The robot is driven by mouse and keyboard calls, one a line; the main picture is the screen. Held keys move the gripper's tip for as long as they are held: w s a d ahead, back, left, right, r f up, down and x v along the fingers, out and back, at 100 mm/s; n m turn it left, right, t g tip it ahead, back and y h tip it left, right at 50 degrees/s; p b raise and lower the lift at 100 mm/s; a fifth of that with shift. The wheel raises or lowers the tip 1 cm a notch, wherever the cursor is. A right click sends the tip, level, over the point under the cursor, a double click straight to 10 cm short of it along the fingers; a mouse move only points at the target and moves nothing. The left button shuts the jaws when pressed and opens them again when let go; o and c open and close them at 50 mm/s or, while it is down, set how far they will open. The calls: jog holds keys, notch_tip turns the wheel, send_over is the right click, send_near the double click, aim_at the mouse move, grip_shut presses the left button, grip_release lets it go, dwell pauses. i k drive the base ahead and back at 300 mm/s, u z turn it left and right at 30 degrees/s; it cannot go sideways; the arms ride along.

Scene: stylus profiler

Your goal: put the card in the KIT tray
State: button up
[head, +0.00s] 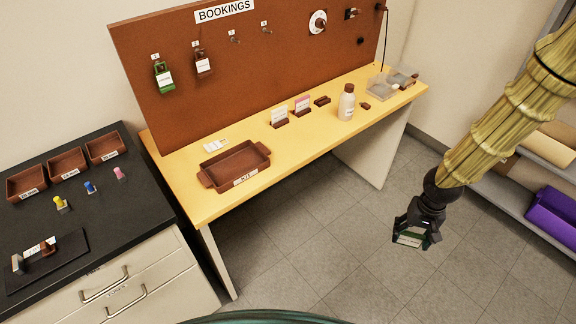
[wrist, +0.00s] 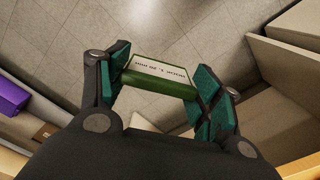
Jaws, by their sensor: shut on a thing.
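My gripper (head: 416,232) is shut on a green-edged card (head: 410,238) with a white printed face. It holds the card in the air over the floor, right of the bench. In the wrist view the card (wrist: 160,75) sits between the two finger pads of my gripper (wrist: 160,85), and its print is too small to read surely. The KIT tray (head: 232,164), brown with handles and a white label in front, lies on the left part of the yellow bench. It looks empty and is well apart from my gripper.
The yellow bench (head: 300,150) also bears two small card stands (head: 280,122), a bottle (head: 346,103) and a clear box (head: 380,88). A brown BOOKINGS board (head: 240,70) rises behind, with two hanging tags. A black counter (head: 110,215) with three small trays stands left.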

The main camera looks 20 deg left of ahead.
aim_at(235, 168)
jog(key=z, duration=1.4)
jog(key=i, duration=1.2)
jog(key=u, duration=3.3)
